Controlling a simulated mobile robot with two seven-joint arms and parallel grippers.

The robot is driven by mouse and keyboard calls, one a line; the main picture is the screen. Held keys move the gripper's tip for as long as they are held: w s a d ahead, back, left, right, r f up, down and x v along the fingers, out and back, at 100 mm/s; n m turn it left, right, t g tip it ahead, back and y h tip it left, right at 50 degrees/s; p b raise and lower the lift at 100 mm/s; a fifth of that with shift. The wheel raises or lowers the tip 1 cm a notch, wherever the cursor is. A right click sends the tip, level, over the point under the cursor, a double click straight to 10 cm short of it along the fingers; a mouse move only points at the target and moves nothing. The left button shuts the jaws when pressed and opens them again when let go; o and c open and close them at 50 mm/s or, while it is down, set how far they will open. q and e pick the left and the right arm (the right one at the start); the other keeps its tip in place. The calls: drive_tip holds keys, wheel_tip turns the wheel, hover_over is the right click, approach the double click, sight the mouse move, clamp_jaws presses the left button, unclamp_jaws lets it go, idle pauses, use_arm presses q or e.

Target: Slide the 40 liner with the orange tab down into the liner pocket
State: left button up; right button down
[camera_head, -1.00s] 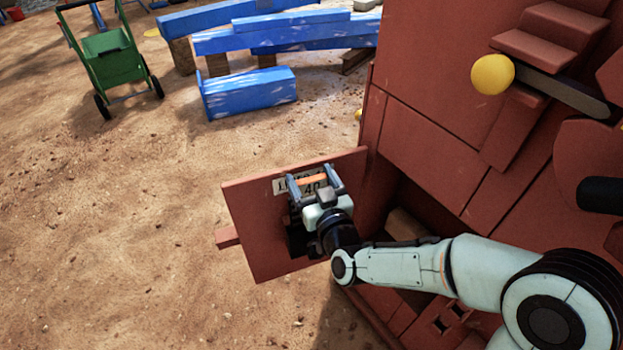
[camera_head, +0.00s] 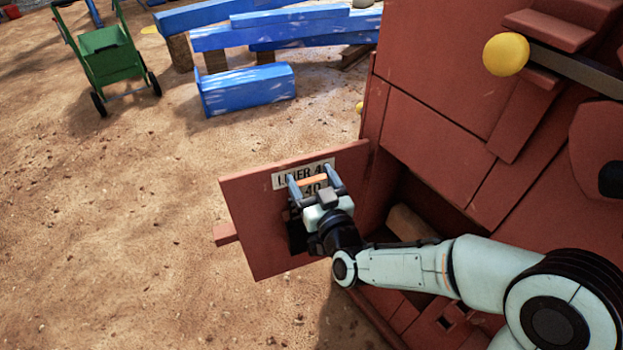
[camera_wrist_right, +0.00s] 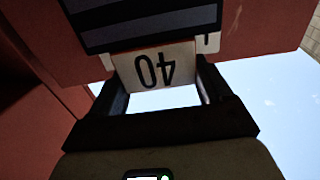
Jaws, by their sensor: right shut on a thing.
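My right gripper (camera_head: 311,180) is shut on the 40 liner in front of an upright red plate. The liner's orange tab (camera_head: 315,181) and number (camera_head: 313,190) show between the fingers. In the right wrist view the liner's pale face (camera_wrist_right: 155,68) reads 40 upside down between the fingers, beside a dark ribbed piece (camera_wrist_right: 140,22). The red plate (camera_head: 258,220) bears a white sign starting "LINER 4" (camera_head: 290,180), just above the fingertips. My gripper hides the liner's lower part. The pocket opening and how far the liner is in it cannot be told. My left gripper is not in view.
The red crusher body (camera_head: 430,130) with a yellow knob (camera_head: 506,54) rises at the right, close to my arm. Blue beams (camera_head: 270,38), a blue block (camera_head: 248,90) and a green cart (camera_head: 108,55) stand farther back. Sandy ground at the left is clear.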

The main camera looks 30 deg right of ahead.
drive_tip(key=shift+f+b, duration=0.45)
drive_tip(key=shift+b, duration=0.1)
drive_tip(key=shift+f+b, duration=0.85)
drive_tip(key=shift+b, duration=0.25)
drive_tip(key=shift+f, duration=3.9)
